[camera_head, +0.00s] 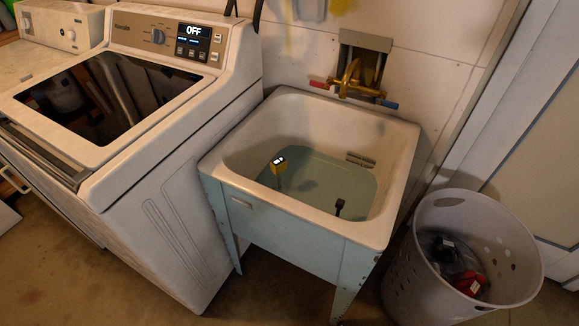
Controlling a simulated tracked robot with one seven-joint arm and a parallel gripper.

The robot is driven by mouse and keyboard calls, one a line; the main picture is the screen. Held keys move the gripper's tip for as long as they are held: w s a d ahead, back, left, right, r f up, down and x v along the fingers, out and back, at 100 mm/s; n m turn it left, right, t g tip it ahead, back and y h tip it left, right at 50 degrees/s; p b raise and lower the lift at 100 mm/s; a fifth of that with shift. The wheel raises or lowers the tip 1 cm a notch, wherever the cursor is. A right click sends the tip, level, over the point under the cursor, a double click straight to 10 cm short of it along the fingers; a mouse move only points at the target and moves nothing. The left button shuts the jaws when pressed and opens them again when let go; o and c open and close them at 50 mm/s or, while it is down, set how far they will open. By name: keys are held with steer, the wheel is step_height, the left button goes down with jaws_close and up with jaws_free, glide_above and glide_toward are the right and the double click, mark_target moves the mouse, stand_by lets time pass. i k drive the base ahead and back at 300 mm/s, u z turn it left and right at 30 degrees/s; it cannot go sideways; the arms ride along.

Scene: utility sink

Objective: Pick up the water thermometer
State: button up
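The water thermometer (279,163) appears to be the small yellow and black device with a lit white display. It stands roughly upright in the utility sink (243,185), on the left side of the basin, with its lower part reaching down to the greenish water (318,181). A small dark object (339,207) sticks up near the front right of the basin; I cannot tell what it is. My gripper is not in view.
A washing machine (160,190) with an "OFF" display stands close to the sink's left. A brass faucet (352,83) with red and blue handles is on the wall behind. A perforated laundry basket (410,260) holding dark and red items stands at the right.

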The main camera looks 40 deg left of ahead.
mark_target(280, 165)
steer(key=u, duration=0.1)
steer(key=k, duration=0.9)
steer(key=u, duration=0.4)
steer(key=i, duration=1)
steer(key=u, duration=0.1)
